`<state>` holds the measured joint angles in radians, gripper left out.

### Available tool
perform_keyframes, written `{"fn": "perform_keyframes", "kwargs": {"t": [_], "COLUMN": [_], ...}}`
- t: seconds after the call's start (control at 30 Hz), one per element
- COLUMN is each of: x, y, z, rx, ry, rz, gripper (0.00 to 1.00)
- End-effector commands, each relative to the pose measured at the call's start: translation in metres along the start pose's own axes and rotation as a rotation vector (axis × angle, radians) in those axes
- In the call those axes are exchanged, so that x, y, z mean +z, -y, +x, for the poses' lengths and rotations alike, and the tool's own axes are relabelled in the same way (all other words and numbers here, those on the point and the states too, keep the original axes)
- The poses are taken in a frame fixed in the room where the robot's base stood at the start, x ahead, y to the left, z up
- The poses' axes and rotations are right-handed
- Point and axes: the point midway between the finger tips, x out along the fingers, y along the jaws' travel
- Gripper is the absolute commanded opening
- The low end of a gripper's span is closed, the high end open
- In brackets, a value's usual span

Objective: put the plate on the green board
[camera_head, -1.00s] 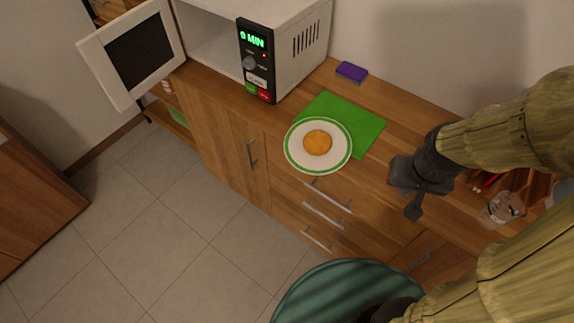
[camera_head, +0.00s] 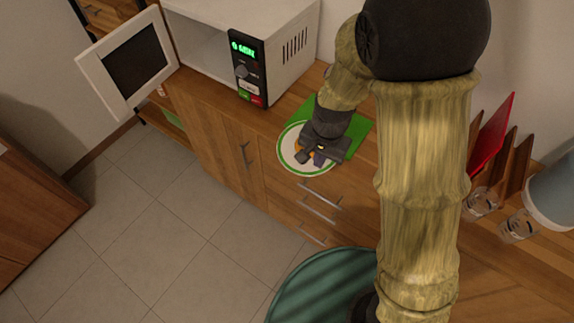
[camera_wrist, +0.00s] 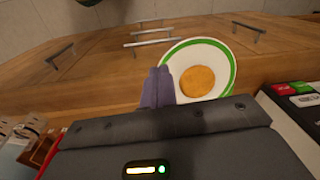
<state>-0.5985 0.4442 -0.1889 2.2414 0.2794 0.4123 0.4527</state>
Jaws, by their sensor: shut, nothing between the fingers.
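The white plate with a green rim (camera_head: 287,152) lies at the counter's front edge, overlapping the near left part of the green board (camera_head: 361,127). A round orange-brown food item sits on the plate and shows clearly in the wrist view (camera_wrist: 198,81). My gripper (camera_head: 319,159) is shut and empty, over the plate's right side in the head view. In the wrist view the closed fingers (camera_wrist: 158,88) are beside the plate (camera_wrist: 228,52), overlapping its left edge in the picture. My arm hides part of the plate and board. I cannot tell whether the fingers touch the plate.
A microwave (camera_head: 285,50) with its door (camera_head: 137,60) open stands left of the board. To the right are glass jars (camera_head: 481,203), a red panel (camera_head: 491,135) and a pale blue container (camera_head: 553,190). A round teal seat (camera_head: 310,292) stands in front of the drawers.

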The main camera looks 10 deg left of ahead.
Motion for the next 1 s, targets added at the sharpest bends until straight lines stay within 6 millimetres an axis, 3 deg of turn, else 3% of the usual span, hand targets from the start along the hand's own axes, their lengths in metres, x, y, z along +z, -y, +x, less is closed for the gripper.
{"fn": "perform_keyframes", "kwargs": {"t": [0.03, 0.1, 0.2, 0.33, 0.77, 1.0], "x": [0.008, 0.018, 0.032, 0.044, 0.046, 0.047], "y": [0.021, 0.044, 0.070, 0.088, 0.092, 0.089], "z": [0.001, 0.009, 0.020, 0.029, 0.035, 0.058], "rx": [0.016, 0.031, 0.051, 0.065, 0.067, 0.070], "ry": [0.014, 0.022, 0.027, 0.026, 0.026, 0.028], "rz": [0.010, 0.042, 0.078, 0.108, 0.118, 0.119], "gripper": [0.00, 0.00, 0.00, 0.00, 0.00, 0.00]}}
